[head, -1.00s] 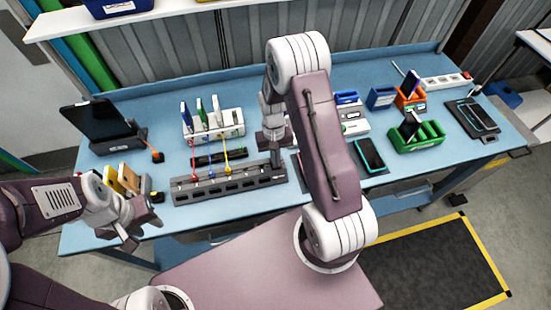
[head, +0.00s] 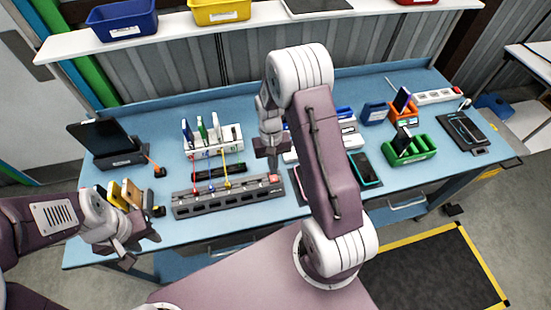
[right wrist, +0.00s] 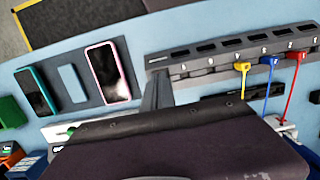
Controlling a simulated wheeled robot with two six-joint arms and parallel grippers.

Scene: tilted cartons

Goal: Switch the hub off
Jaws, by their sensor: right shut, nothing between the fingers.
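The hub (head: 228,197) is a long grey strip with a row of slots, near the front of the blue table. A red switch (head: 275,178) shows at its right end in the head view. Yellow, blue and red plugs sit along the hub, with cables running back to a white rack. My right gripper (head: 272,168) is shut and empty, pointing down just behind and above the switch end; I cannot tell if it touches. In the right wrist view, my shut fingers (right wrist: 157,90) are beside the hub's end (right wrist: 160,60), and the switch is not visible. My left gripper (head: 140,245) appears open and empty at the table's front left.
A white rack (head: 228,140) with upright devices stands behind the hub. A phone (head: 365,168) lies to the right, near a green tray (head: 415,152). A dark tablet (head: 100,137) stands at the left. A white power strip (head: 438,96) lies at the back right.

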